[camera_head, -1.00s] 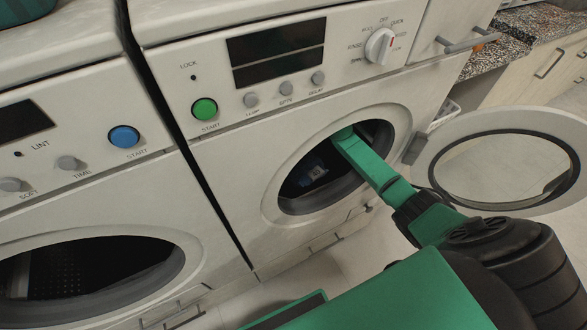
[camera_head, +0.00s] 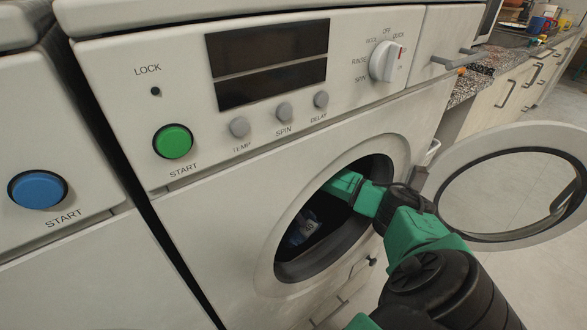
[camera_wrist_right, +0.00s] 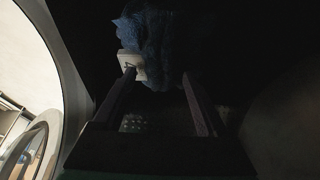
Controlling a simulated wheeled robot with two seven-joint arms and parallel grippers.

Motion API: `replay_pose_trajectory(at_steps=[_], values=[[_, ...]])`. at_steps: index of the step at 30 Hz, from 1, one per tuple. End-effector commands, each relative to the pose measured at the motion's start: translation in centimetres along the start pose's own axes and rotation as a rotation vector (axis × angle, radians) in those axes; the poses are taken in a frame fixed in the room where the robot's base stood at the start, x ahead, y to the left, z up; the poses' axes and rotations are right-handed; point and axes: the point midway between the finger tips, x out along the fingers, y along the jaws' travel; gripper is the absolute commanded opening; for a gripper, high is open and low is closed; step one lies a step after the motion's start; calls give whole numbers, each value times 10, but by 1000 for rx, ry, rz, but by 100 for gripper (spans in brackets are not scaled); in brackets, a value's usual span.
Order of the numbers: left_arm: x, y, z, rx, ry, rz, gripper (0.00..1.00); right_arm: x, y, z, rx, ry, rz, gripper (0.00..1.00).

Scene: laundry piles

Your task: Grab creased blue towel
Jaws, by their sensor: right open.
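The creased blue towel (camera_wrist_right: 153,35) lies in the dark washer drum, at the top middle of the right wrist view. A pale patch (camera_wrist_right: 131,64), perhaps a label, shows at its lower left. In the head view a small bluish bit of it (camera_head: 297,235) shows through the round opening. My right arm reaches into the drum, and its gripper is hidden there. In the wrist view my right gripper (camera_wrist_right: 158,76) is open, with the towel just at and between its fingertips. Contact cannot be told in the dark. My left gripper is out of view.
The washer's round opening rim (camera_head: 268,225) surrounds my arm closely. Its door (camera_head: 460,145) stands open to the right. A second machine with a blue start button (camera_head: 37,190) is at the left. A counter (camera_head: 480,72) stands at the back right.

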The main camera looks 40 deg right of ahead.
Motion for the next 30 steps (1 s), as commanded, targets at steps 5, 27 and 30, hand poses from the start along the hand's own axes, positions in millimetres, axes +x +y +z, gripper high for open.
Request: replay_pose_trajectory(at_steps=[5,27,30], values=[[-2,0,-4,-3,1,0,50,15,0,0,1,-1,-3,75],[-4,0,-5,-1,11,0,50,10,0,-1,3,-3,-2,0],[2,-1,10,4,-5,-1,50,5,1,-5,5,-3,-2,0]])
